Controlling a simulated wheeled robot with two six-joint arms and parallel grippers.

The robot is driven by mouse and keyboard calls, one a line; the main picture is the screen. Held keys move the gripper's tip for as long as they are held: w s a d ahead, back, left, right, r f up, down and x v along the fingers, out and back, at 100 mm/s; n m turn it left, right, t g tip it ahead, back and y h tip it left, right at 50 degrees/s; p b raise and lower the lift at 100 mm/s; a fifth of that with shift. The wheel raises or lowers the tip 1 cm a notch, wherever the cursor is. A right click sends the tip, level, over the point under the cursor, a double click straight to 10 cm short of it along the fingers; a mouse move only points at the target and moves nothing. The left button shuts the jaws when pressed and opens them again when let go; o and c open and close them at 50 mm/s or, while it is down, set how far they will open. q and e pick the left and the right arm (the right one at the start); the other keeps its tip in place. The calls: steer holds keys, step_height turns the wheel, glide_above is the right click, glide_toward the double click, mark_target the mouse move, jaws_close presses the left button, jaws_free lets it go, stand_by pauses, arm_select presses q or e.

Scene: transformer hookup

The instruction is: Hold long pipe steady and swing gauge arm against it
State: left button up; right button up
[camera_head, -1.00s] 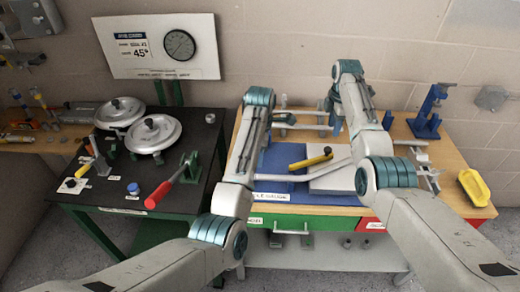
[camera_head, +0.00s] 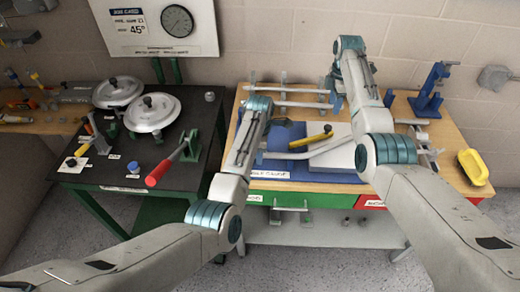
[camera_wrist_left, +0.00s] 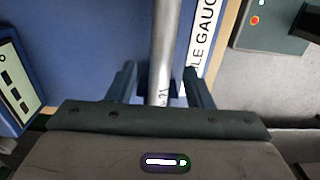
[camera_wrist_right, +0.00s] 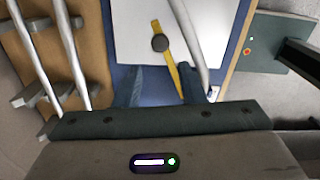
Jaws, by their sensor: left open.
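The long grey pipe (camera_head: 290,155) is bent and lies across the blue angle-gauge board (camera_head: 276,166). In the left wrist view the pipe (camera_wrist_left: 164,45) runs between the spread fingers of my left gripper (camera_wrist_left: 161,85), which is open. I cannot tell if a finger touches it. The yellow gauge arm (camera_head: 312,138), with a dark knob, lies over the white plate (camera_head: 335,152), at an angle to the pipe. In the right wrist view my right gripper (camera_wrist_right: 160,90) appears open. The yellow arm's end (camera_wrist_right: 178,75) shows between its fingers, and the pipe (camera_wrist_right: 187,45) passes near the right-hand finger.
A rail rack (camera_head: 290,88) stands at the back of the wooden bench. The black table (camera_head: 130,175) at left holds round silver lids (camera_head: 152,112) and a red-handled lever (camera_head: 165,168).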

arm_select(q)
steer(key=c, duration=1)
jaws_close()
arm_select(e)
steer(key=c, duration=0.8)
steer(key=m, duration=0.2)
steer(key=w+m+t, duration=0.1)
steer(key=m, duration=0.2)
steer(key=shift+a, duration=0.1)
steer(key=w+f+m+t, duration=0.1)
steer(key=f+m, duration=0.1)
steer(key=m, duration=0.1)
steer(key=w+a+f+m+t, duration=0.1)
steer(key=w+f+m, duration=0.1)
steer(key=f+m, duration=0.1)
steer(key=w+f+m+y, duration=0.1)
steer(key=f+m, duration=0.2)
steer(key=m, duration=0.2)
steer(key=shift+w+a+f+t, duration=0.1)
steer(key=shift+w+a+t, duration=0.1)
steer(key=shift+w+t, duration=0.2)
steer(key=shift+s+f, duration=0.1)
steer(key=shift+f, duration=0.1)
steer(key=shift+s+d+f, duration=0.1)
steer(key=shift+s+d, duration=0.2)
steer(key=shift+s, duration=0.6)
steer(key=shift+s+d+f, duration=0.1)
steer(key=shift+s+d, duration=0.15)
steer(key=shift+s, duration=0.65)
